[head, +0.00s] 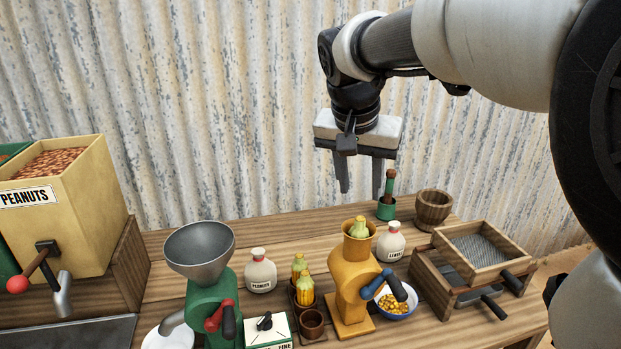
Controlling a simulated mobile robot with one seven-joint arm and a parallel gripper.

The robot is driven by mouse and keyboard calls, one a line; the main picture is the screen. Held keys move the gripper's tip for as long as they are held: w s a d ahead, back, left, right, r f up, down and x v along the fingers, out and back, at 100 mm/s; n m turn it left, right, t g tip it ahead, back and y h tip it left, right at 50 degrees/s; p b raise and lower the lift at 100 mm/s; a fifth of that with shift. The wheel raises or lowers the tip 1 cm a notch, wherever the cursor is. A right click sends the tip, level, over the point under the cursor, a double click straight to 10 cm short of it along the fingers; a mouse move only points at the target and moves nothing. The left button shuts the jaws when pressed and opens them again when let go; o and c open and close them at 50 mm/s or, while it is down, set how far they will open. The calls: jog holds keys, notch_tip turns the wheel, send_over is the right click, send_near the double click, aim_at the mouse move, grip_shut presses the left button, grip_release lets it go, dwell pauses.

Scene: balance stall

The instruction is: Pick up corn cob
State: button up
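One yellow corn cob (306,291) stands upright in a dark wooden holder (320,338) on the table, left of the yellow grinder. Another cob (299,264) stands just behind it. A further cob, mostly hidden, pokes its greenish top (359,227) out of the hopper of the yellow grinder (350,290). My gripper (361,194) points down with its two fingers apart and nothing between them. It hangs in the air and appears above the grinder, clear of every cob.
A green grinder (208,295) with a grey funnel stands left. White jars (260,272) (391,243), a bowl of kernels (396,302), a wooden sieve box (470,265) and a mortar (433,209) surround the yellow grinder. A peanut bin (90,220) stands far left, a corrugated wall (230,110) behind.

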aim_at(360, 219)
jog(key=x, duration=1)
jog(key=shift+w+a+f, duration=0.1)
jog(key=shift+w+f, duration=0.05)
jog(key=shift+f, duration=0.25)
jog(key=shift+c, duration=0.4)
grip_shut()
